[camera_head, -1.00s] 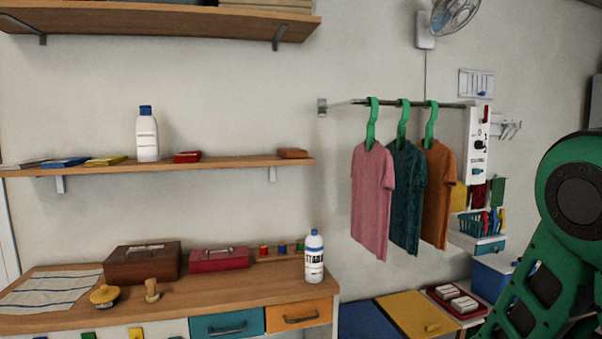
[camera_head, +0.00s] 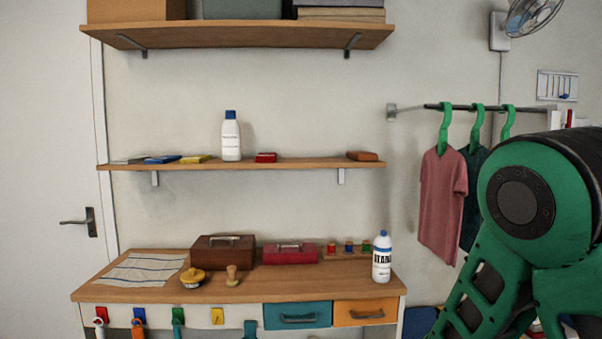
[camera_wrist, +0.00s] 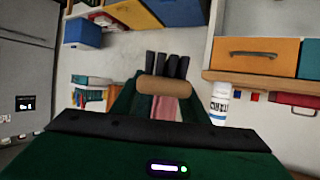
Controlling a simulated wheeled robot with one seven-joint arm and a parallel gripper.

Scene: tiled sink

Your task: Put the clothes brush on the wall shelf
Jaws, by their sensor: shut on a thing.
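The clothes brush, seen as a tan, rounded wooden piece (camera_wrist: 172,96), is in my gripper (camera_wrist: 167,75) in the wrist view. My gripper is shut on it; how the dark strips just beyond it divide between fingers and brush is unclear. The brush and gripper are not visible in the head view, where only my green arm shows at right. The wall shelf (camera_head: 300,164) is the middle wooden board. It holds a white bottle with a blue cap (camera_head: 231,138), several small flat items at left, a red box (camera_head: 266,157) and a brown block (camera_head: 362,156).
A higher shelf (camera_head: 250,36) carries boxes. Below, a wooden counter (camera_head: 140,291) holds brown and red cases, a yellow-topped item and a white bottle (camera_head: 382,258). Clothes hang from a rail (camera_head: 430,106) at right. The middle shelf has bare room between red box and brown block.

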